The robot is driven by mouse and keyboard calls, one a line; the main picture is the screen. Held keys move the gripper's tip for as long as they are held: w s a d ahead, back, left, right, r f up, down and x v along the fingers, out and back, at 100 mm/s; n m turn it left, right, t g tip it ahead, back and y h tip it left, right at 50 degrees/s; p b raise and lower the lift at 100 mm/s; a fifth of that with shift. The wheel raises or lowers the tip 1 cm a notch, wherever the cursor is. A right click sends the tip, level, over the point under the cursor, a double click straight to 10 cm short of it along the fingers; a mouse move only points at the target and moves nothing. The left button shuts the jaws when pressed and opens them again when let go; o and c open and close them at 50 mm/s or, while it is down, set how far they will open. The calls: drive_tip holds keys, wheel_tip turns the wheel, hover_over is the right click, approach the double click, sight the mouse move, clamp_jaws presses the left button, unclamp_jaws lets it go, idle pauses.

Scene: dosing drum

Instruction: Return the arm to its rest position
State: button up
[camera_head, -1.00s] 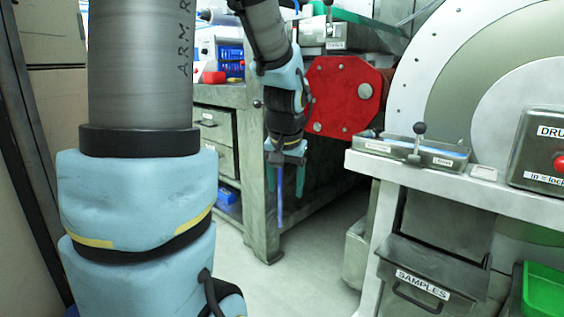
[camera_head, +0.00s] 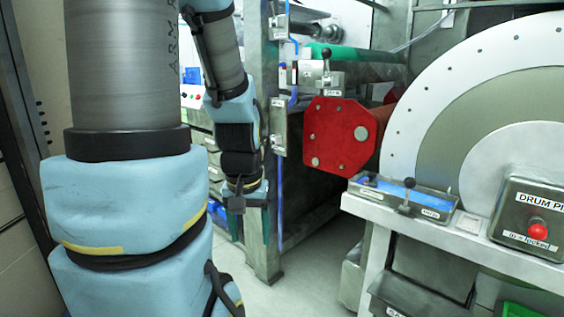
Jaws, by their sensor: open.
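My arm is in view, with a large upright blue and grey section at the left. Its far end hangs down near the middle left. My gripper (camera_head: 253,228) points downward at that end. Its two dark fingers are apart, and I see nothing between them. It hangs in front of the grey metal frame of the bench (camera_head: 264,150), with the floor below. I cannot tell how far it is from the frame's post.
A red plate (camera_head: 340,135) on a machine stands right of my gripper. A table with a lever tray (camera_head: 407,203), a large drum (camera_head: 462,110) and a control box with a red button (camera_head: 533,224) fills the right. Open floor (camera_head: 310,275) lies between.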

wheel_tip(320, 180, up, 18)
drive_tip(key=p, duration=1.5)
drive_tip(key=shift+p, duration=0.4)
